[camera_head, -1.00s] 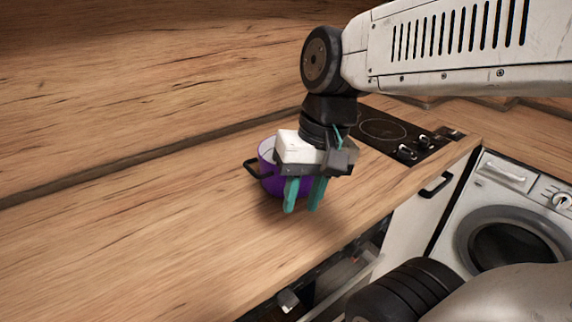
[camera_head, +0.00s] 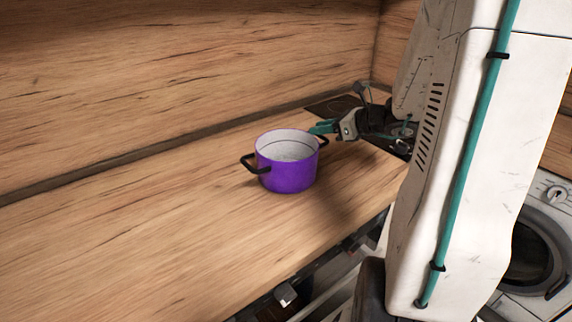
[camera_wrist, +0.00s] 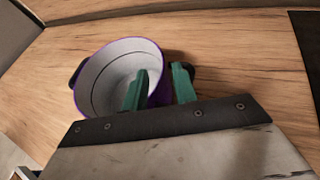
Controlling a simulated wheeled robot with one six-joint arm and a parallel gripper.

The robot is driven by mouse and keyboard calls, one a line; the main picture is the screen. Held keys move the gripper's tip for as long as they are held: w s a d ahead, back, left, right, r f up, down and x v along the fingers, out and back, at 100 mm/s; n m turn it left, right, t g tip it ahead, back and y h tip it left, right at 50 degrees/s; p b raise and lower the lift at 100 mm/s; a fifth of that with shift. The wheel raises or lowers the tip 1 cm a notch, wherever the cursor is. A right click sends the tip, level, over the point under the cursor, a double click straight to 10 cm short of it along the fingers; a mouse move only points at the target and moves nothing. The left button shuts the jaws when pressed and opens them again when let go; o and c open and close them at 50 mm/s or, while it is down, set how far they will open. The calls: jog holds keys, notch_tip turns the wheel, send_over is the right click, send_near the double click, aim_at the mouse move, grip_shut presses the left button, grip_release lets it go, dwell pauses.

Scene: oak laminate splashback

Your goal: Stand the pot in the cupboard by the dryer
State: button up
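A purple pot (camera_head: 288,178) with a white inside and two black side handles stands upright on the wooden worktop (camera_head: 150,240). My gripper (camera_head: 322,128) is at its right handle (camera_head: 323,142), coming from the right. In the wrist view its green fingers (camera_wrist: 160,80) are apart, one over the pot's rim and opening, the other outside near the dark handle. I cannot tell whether they touch the pot. The dryer (camera_head: 535,250) is at the right, partly behind my arm. My arm hides the cupboard front beside it.
A black hob (camera_head: 335,106) lies beyond the pot, mostly behind my gripper and arm. The oak splashback (camera_head: 180,80) rises behind. The worktop left of the pot is clear. Pale and dark fittings (camera_head: 287,294) show below the front edge.

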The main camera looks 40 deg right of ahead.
jog(key=x, duration=0.5)
jog(key=shift+a+f, duration=0.1)
jog(key=shift+f, duration=0.3)
jog(key=shift+c, duration=0.3)
grip_shut()
dwell(0.7)
